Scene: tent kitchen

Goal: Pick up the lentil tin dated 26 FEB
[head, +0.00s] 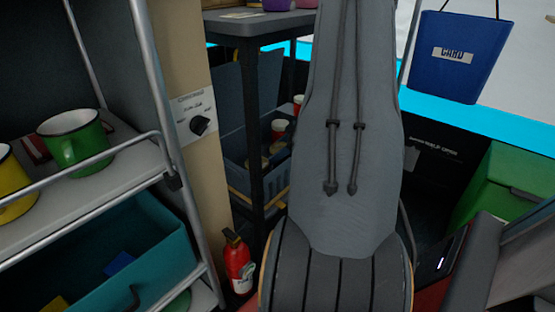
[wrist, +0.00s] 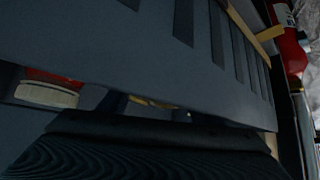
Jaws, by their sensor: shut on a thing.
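Below the dark table, a blue-grey crate (head: 267,183) holds several tins, including a red one with a pale end (head: 279,127) and another red one (head: 298,103). In the wrist view, the crate's slotted wall (wrist: 110,35) fills the upper part, and a red and white tin (wrist: 48,90) shows at the left edge. No date or lentil label can be read. My gripper (wrist: 140,150) shows as dark ridged parts close by the crate wall. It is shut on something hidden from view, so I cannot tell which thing. In the head view my grey arm hides the gripper.
A red fire extinguisher (head: 238,262) stands left of the crate; it also shows in the wrist view (wrist: 289,45). A dark table (head: 250,27) is above the crate. A shelf rack (head: 152,110) with mugs is left. A green crate (head: 505,185) is right.

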